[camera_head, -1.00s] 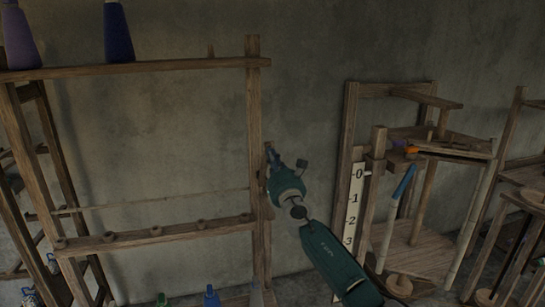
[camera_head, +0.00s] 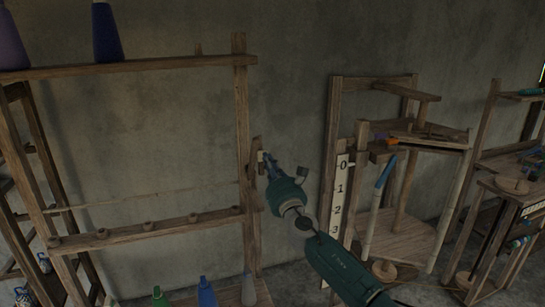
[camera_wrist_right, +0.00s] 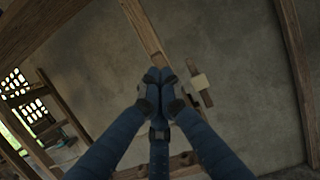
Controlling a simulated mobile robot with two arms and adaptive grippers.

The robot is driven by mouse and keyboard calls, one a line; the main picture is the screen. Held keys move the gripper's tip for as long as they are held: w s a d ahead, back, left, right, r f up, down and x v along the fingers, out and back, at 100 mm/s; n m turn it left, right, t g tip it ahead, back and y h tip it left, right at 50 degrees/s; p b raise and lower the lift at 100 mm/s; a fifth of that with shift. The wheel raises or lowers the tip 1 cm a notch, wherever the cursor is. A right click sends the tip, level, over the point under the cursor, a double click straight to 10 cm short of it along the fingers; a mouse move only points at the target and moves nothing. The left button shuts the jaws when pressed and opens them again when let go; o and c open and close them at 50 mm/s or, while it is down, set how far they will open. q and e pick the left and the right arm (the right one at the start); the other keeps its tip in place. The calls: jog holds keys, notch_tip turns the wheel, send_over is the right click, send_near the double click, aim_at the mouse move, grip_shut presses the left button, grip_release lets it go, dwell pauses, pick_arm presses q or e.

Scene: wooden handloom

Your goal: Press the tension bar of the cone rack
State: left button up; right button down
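The cone rack (camera_head: 240,100) is a wooden frame at the left of the head view. A thin pale horizontal rod (camera_head: 150,192) spans it above a pegged rail (camera_head: 150,231); I cannot tell whether this rod is the tension bar. A small wooden piece with a pale block (camera_wrist_right: 201,83) sits by the rack's right post. My right gripper (camera_head: 267,163) is beside that post, close to this piece; contact cannot be told. In the wrist view its blue fingers (camera_wrist_right: 160,75) are together and empty, with the pale block just right of the fingertips. My left gripper is not in view.
A purple cone (camera_head: 10,45) and a dark blue cone (camera_head: 106,35) stand on the top shelf. Green (camera_head: 159,298), blue (camera_head: 207,293) and grey (camera_head: 248,291) cones are below. A wooden frame with a numbered scale (camera_head: 338,195) stands right of my arm.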

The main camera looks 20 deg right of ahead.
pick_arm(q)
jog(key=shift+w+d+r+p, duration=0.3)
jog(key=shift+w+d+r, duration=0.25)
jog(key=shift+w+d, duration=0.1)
pick_arm(e)
jog(key=s, duration=0.1)
jog(key=s+r, duration=0.1)
jog(key=s, duration=0.2)
jog(key=shift+s+a+r, duration=0.15)
jog(key=shift+a, duration=0.15)
jog(key=shift+s, duration=0.1)
